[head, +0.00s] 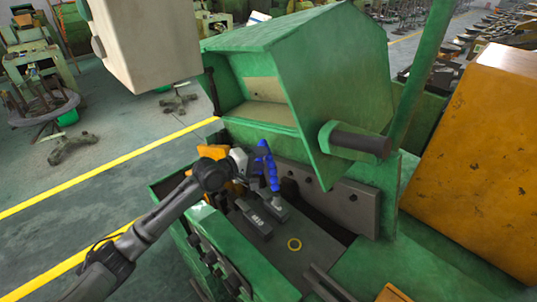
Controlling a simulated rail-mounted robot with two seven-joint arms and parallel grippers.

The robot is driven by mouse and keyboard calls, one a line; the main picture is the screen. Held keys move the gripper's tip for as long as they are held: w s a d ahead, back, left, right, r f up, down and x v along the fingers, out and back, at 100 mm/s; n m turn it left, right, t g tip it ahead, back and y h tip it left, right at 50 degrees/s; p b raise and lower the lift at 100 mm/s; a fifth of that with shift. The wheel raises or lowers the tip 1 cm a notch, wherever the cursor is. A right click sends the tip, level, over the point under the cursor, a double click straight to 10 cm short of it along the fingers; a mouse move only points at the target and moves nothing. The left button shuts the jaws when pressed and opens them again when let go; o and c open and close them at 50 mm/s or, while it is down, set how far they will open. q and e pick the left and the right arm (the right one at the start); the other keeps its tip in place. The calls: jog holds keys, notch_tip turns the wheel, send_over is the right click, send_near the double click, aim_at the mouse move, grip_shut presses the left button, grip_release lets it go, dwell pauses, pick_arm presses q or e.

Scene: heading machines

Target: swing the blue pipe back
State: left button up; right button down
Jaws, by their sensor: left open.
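The blue pipe (267,165) is a short, ribbed, segmented piece in front of the green machine's grey plate. It stands roughly upright, with its upper end leaning left. My left arm comes in from the lower left, and my left gripper (242,163) is directly at the left side of the pipe. The gripper is open. Its fingers are small and partly hidden by the wrist, so I cannot tell whether they touch the pipe or are around it. My right gripper is not in view.
The green machine (335,60) has a raised hood above the pipe and a dark round bar (358,140) sticking out to the right. A pale box (150,40) hangs at the upper left. An orange cabinet (480,150) stands right. The floor at left is open.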

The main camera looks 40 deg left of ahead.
pick_arm(q)
jog(key=shift+x, duration=1.8)
jog(key=shift+d, duration=0.1)
jog(key=shift+c, duration=0.2)
grip_shut()
